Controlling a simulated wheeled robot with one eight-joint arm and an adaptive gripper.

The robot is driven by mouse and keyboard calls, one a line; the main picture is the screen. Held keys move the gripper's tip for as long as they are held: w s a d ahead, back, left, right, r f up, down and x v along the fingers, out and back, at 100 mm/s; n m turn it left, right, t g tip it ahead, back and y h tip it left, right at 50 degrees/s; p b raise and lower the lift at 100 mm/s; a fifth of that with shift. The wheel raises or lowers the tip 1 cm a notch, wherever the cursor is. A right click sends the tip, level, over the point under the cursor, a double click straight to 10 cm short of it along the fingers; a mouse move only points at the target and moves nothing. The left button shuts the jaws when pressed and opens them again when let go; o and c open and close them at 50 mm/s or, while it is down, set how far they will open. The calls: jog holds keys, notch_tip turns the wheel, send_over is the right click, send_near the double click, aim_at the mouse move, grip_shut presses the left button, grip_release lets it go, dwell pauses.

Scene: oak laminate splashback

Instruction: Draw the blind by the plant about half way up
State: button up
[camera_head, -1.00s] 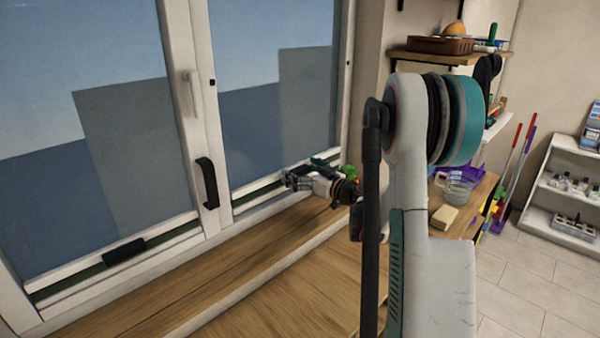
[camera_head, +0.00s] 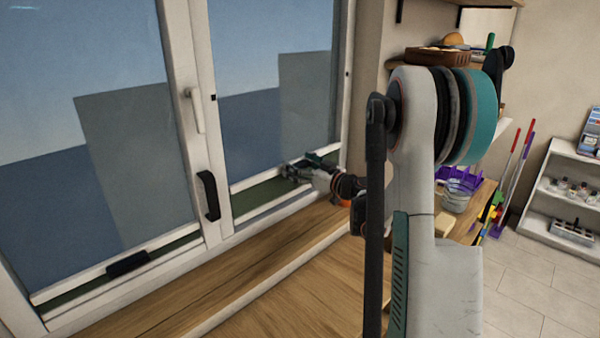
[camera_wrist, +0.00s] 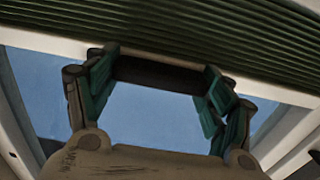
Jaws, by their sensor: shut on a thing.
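The right window's blind shows as a green pleated strip (camera_head: 258,193) at the bottom of the glass, under a white rail (camera_head: 250,179). In the wrist view, the green pleats (camera_wrist: 200,32) fill the top, with the pale rail (camera_wrist: 38,40) along their edge. My gripper (camera_head: 288,172) is at this rail near the right side of the window. The wrist view shows my gripper (camera_wrist: 160,75) shut on the blind's dark handle (camera_wrist: 160,72), one finger at each end. The plant cannot be made out now.
The left window has its own blind rail with a black handle (camera_head: 128,264), low down. The wooden sill (camera_head: 190,285) is clear. A shelf and worktop stand to the right.

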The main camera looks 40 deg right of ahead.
notch_tip(320, 180, up, 26)
jog(key=p, duration=1.2)
jog(key=shift+f, duration=0.15)
jog(key=o, duration=1.5)
jog(key=shift+w, duration=0.1)
jog(key=s, duration=0.4)
jog(key=s+d, duration=0.1)
jog(key=s, duration=0.7)
jog(key=shift+d, duration=0.3)
jog(key=shift+f, duration=0.1)
